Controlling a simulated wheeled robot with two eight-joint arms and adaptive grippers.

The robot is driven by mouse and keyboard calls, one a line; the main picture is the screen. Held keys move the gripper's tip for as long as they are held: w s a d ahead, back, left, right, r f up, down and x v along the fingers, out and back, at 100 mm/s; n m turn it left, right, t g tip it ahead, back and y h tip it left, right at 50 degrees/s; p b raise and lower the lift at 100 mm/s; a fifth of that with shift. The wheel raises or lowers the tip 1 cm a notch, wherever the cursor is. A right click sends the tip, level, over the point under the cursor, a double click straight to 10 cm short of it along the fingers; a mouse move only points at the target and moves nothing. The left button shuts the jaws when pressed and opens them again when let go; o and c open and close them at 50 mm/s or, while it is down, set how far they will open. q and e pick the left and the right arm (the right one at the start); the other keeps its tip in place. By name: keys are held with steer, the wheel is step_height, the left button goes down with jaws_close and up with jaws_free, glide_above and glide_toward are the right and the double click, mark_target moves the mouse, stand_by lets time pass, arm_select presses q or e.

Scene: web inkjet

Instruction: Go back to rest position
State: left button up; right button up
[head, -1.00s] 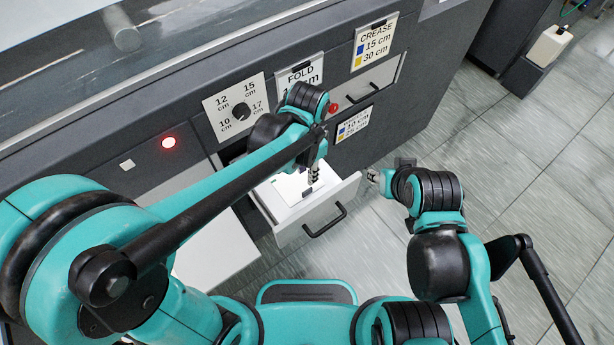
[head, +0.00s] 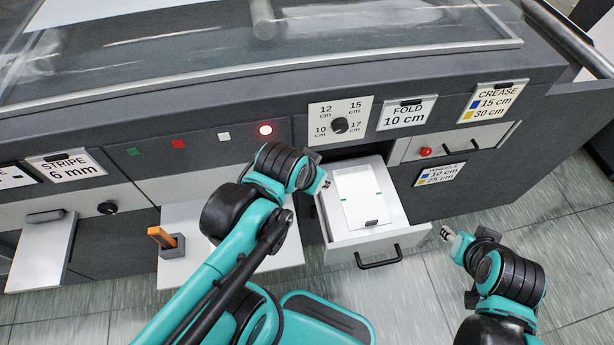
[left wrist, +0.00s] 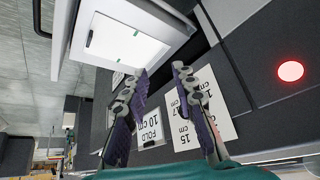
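My left gripper (head: 324,184) is at the left edge of the pulled-out white drawer (head: 408,232). In the left wrist view its two fingers (left wrist: 160,76) are spread apart with nothing between them. The drawer holds a white sheet (head: 362,205) with small green marks and a dark tab; the sheet also shows in the left wrist view (left wrist: 118,40). My right gripper (head: 446,233) is low, to the right of the drawer handle, over the floor. It is too small to tell whether it is open or shut.
The dark machine front stands close, with a dial panel (head: 340,124), a lit red button (head: 265,130) and a FOLD 10 cm sign (head: 406,112). A white shelf (head: 192,268) with an orange-handled lever (head: 162,238) juts out at left. Floor at right is clear.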

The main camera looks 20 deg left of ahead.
arm_select(q)
steer(key=shift+s+a+n+t, duration=0.25)
steer(key=shift+a+n, duration=0.1)
steer(key=shift+a, duration=0.15)
steer(key=shift+s+a+n+t, duration=0.15)
steer(key=shift+a+n+t, duration=0.15)
steer(key=shift+a, duration=0.2)
steer(key=shift+f, duration=0.1)
step_height(320, 180, down, 6)
steer(key=b, duration=0.6)
steer(key=shift+f, duration=0.15)
